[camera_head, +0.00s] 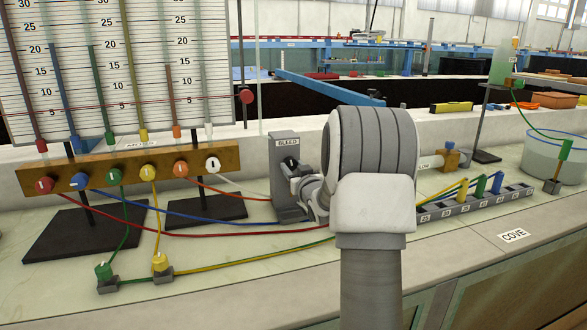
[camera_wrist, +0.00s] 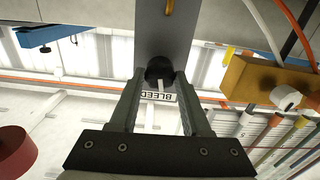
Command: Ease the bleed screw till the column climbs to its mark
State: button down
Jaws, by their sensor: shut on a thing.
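The grey bleed block (camera_head: 284,148), labelled BLEED, stands upright on the bench right of the manometer. Its black bleed screw (camera_head: 291,163) sticks out of the front face. My gripper (camera_head: 302,181) is at the screw; my wrist hides part of the block's right side. In the wrist view, the fingers of my gripper (camera_wrist: 161,78) are shut on either side of the black screw head (camera_wrist: 160,68), which has a pale pointer line. The manometer board (camera_head: 75,95) holds several coloured columns at different heights. A thin red line crosses its scale; I cannot tell which column is meant.
A brass manifold (camera_head: 128,170) with coloured knobs stands left of the block. Red, blue and yellow-green hoses run across the bench near my gripper. A numbered grey rack (camera_head: 475,203) with coloured plugs lies right of my arm, and a clear tank (camera_head: 555,158) stands far right.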

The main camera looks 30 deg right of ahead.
jog(key=shift+m, duration=1.4)
jog(key=shift+c, duration=1.9)
grip_release()
jog(key=shift+s, duration=0.1)
jog(key=p+v, duration=0.2)
jog(key=v, duration=1.5)
jog(key=shift+p, duration=0.3)
jog(key=shift+s, duration=0.1)
